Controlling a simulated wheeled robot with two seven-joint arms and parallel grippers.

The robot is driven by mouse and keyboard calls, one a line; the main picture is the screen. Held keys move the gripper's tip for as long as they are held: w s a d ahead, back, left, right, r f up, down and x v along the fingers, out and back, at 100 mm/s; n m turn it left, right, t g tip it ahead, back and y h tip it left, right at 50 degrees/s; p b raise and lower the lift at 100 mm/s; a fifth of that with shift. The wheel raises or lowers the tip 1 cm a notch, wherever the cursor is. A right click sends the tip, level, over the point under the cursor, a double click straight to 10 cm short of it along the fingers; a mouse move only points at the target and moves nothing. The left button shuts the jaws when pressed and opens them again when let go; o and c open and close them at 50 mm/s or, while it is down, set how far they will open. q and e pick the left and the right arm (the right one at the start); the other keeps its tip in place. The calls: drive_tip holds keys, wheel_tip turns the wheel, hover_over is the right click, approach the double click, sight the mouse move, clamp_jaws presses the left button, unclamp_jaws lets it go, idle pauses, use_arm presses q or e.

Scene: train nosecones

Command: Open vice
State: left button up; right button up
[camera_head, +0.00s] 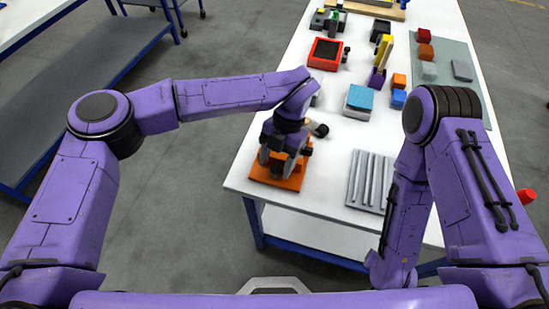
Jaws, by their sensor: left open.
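My left gripper (281,167) points down over an orange square base (290,183) at the near left corner of the white table. Its fingers are apart, low over the base. A dark round knob (319,130) on a short light stem sticks out to the right of my left wrist. The base and knob may belong to the vice, but my wrist and gripper hide most of what stands there, so I cannot tell its jaw opening. My right arm (405,215) hangs down by the table's front edge; its gripper is not visible.
On the white table (240,180) stand a grey ribbed tray (371,180), a blue-topped block (359,98), a red square tray (325,53) and a grey-green mat (455,52) with coloured blocks. Clear tabletop lies between the orange base and the ribbed tray.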

use_arm(q)
drive_tip(key=shift+s+r, duration=0.1)
drive_tip(key=shift+s, duration=0.15)
drive_tip(key=shift+c, duration=0.2)
drive_tip(key=shift+w+d, duration=0.1)
drive_tip(key=c, duration=1)
drive_tip(key=shift+a, duration=0.25)
drive_tip(key=shift+d, duration=0.2)
drive_tip(key=shift+n, duration=0.4)
